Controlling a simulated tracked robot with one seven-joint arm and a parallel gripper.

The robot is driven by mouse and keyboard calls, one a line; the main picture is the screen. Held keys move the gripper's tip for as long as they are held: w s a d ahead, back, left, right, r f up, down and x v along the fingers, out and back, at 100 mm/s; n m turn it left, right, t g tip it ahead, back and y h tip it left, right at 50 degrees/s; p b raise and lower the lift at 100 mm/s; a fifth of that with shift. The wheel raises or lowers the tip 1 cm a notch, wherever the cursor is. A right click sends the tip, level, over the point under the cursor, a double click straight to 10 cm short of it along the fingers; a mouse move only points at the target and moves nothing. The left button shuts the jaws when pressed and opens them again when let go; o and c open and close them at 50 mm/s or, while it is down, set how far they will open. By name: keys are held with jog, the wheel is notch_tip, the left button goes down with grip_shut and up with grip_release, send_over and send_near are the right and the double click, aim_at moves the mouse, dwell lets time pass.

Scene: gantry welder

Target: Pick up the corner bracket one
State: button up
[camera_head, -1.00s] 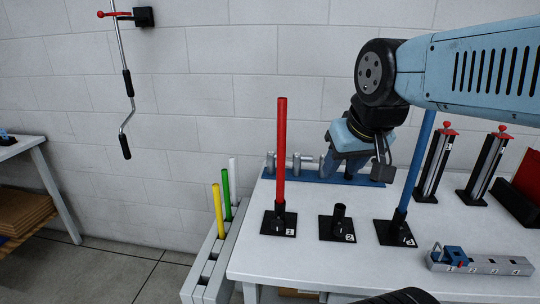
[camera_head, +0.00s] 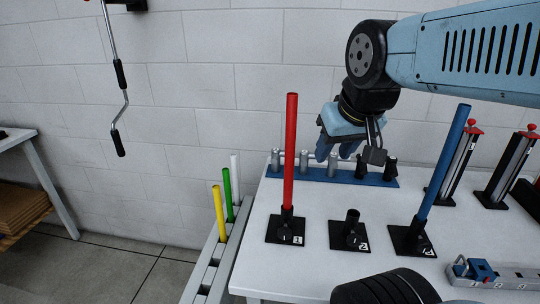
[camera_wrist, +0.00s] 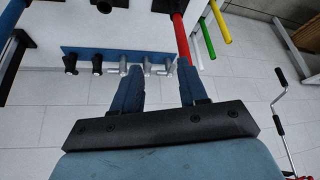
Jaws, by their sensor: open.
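My gripper (camera_head: 337,150) is open and empty above the back of the white table. In the wrist view its two blue fingers (camera_wrist: 160,68) are apart and reach toward a blue rack (camera_wrist: 110,54). The rack (camera_head: 330,177) lies along the table's back edge and holds several upright grey and black fittings. A small blue bracket-like part (camera_head: 474,269) sits at the left end of a numbered grey bar at the front right, far from my gripper. No label clearly says corner bracket one, so I cannot tell which part it is.
A red rod (camera_head: 290,150) and a blue rod (camera_head: 445,160) stand in black numbered bases; base two (camera_head: 348,235) is empty. Yellow (camera_head: 219,212), green (camera_head: 227,193) and white rods stand left of the table. Two red-topped posts stand at the right. A crank hangs on the wall.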

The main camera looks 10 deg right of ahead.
jog(key=shift+o, duration=0.8)
jog(key=shift+w+r, duration=0.15)
jog(key=o, duration=0.4)
jog(key=shift+n+t, duration=0.4)
jog(key=shift+t, duration=0.5)
jog(key=w+d+r, duration=0.1)
jog(key=w+r, duration=0.1)
jog(key=w+d+r, duration=0.1)
jog(key=w+r, duration=0.1)
jog(key=w+d+r, duration=0.1)
jog(key=w, duration=0.2)
jog(key=shift+d+r, duration=0.1)
jog(key=shift+r, duration=0.3)
jog(key=o, duration=0.4)
jog(key=w, duration=0.7)
jog(key=shift+d+r+n, duration=0.25)
jog(key=shift+d+n, duration=0.1)
jog(key=shift+n, duration=0.05)
jog(key=n+g+y, duration=0.2)
jog(key=n+g, duration=0.1)
send_over(277, 150)
jog(key=s+d, duration=0.2)
jog(key=s, duration=0.2)
notch_tip(277, 150, down, 18)
jog(key=shift+s+x, duration=0.2)
jog(key=shift+x, duration=6.8)
